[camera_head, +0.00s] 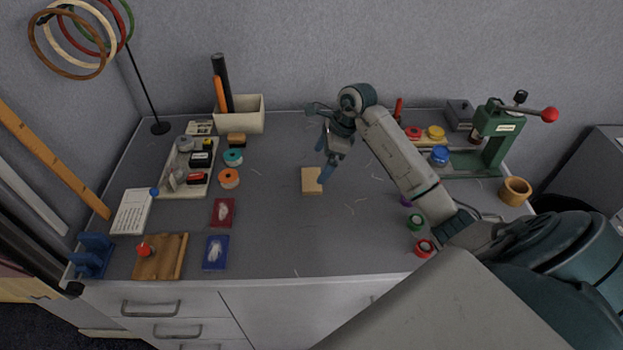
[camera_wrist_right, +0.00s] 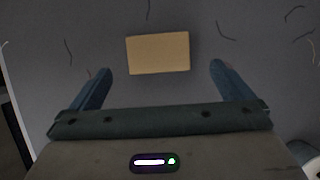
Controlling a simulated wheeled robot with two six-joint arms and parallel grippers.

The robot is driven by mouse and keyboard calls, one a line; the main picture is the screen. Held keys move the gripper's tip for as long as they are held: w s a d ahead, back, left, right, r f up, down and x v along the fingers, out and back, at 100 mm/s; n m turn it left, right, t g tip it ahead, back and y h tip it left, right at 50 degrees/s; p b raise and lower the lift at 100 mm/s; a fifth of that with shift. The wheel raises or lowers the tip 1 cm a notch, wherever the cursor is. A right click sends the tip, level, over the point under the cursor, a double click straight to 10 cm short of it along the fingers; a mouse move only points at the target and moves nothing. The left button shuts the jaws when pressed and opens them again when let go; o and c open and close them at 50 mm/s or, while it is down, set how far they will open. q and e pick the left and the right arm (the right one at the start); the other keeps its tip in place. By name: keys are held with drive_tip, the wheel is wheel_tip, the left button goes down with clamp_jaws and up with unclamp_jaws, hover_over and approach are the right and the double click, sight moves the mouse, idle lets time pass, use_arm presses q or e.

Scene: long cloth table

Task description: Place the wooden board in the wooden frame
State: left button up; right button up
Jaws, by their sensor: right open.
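A small light tan wooden board (camera_head: 310,181) lies flat on the grey table, near the middle. It also shows in the right wrist view (camera_wrist_right: 158,53), just beyond the fingertips and between their lines. My right gripper (camera_head: 325,160) is over the table right by the board, fingers pointing down. It is open, and nothing is between its blue fingers in the right wrist view (camera_wrist_right: 161,70). A brown wooden piece (camera_head: 165,262) with a raised strip along its right side lies at the front left; it may be the frame, but I cannot tell for sure. My left gripper is not in view.
A red ball knob (camera_head: 143,249) is on the brown wooden piece. A blue card (camera_head: 216,253) and a dark red card (camera_head: 223,212) lie to its right. A green press (camera_head: 497,130) stands at the back right. The table in front of the board is clear.

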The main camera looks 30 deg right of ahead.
sight(312, 179)
drive_tip(key=p+x, duration=0.1)
drive_tip(key=x, duration=0.2)
drive_tip(key=p+x, duration=0.1)
drive_tip(key=x, duration=0.2)
drive_tip(key=shift+s, duration=0.2)
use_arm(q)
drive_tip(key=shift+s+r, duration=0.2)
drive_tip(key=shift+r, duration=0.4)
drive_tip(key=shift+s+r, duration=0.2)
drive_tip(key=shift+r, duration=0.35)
use_arm(e)
drive_tip(key=shift+f, duration=0.1)
drive_tip(key=c, duration=1)
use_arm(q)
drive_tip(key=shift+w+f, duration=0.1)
use_arm(e)
drive_tip(key=shift+d, duration=0.1)
